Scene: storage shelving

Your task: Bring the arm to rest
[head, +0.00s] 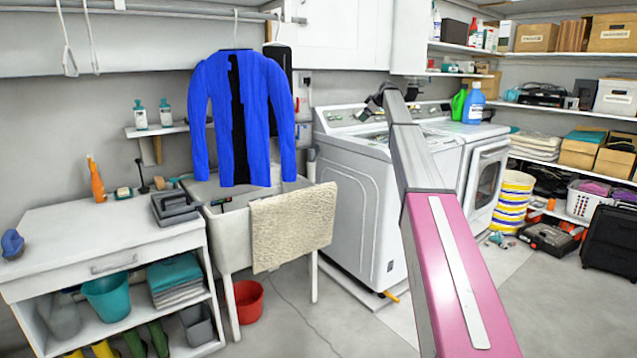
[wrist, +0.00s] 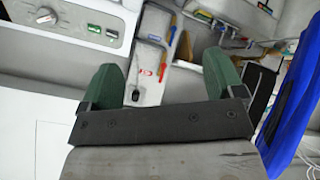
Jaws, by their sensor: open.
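My arm (head: 440,220), with a pink link and grey links, reaches up and away in the head view, in front of the washing machine (head: 355,185). My gripper (wrist: 163,85) shows its two green fingers wide apart in the wrist view, with nothing between them. In the head view the gripper is small and dark, beyond the arm's end and over the washing machine's top, and its fingers cannot be made out there. The washing machine's control panel (wrist: 100,28) shows at the upper left of the wrist view.
A blue jacket (head: 265,115) hangs above a sink (head: 228,235) with a beige towel (head: 290,225) on its edge. Blue (head: 473,103) and green (head: 458,102) bottles stand right of the arm. Loaded shelves (head: 575,115) line the right. Some floor (head: 555,300) is clear.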

